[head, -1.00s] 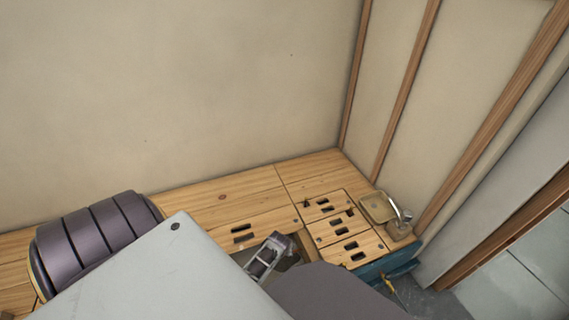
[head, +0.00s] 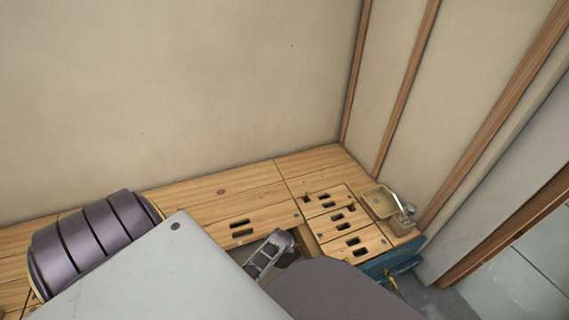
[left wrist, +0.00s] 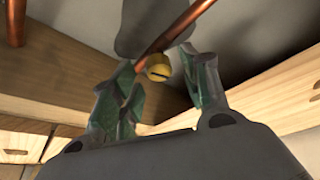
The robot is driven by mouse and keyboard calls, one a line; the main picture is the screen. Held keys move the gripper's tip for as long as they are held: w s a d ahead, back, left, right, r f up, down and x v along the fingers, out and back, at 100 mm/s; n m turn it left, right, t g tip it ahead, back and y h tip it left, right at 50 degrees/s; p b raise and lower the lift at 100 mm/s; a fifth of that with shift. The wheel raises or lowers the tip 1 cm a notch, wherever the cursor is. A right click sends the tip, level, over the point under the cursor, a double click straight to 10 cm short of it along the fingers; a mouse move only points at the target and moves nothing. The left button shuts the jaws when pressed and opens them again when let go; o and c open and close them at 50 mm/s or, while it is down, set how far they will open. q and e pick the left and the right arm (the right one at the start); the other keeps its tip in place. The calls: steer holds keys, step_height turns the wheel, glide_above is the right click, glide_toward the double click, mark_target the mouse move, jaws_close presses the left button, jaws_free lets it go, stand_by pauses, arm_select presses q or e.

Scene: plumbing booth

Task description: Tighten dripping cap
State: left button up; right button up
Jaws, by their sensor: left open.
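My left gripper (left wrist: 157,72) is open. Its two green-padded fingers stand on either side of the cap, with visible gaps. I cannot tell whether the cap is fully between the pads in depth. The cap cannot be made out there. No drip is visible. My right gripper is not in view.
The slotted wooden deck (head: 225,188) surrounds the opening. Another copper pipe (left wrist: 16,22) stands at upper left in the wrist view. Walls close off the back and right.

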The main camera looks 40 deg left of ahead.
arm_select(q)
steer(key=shift+w+a+f, duration=0.1)
steer(key=shift+w+f, duration=0.1)
steer(key=shift+f, duration=0.15)
steer(key=shift+c, duration=0.4)
jaws_close()
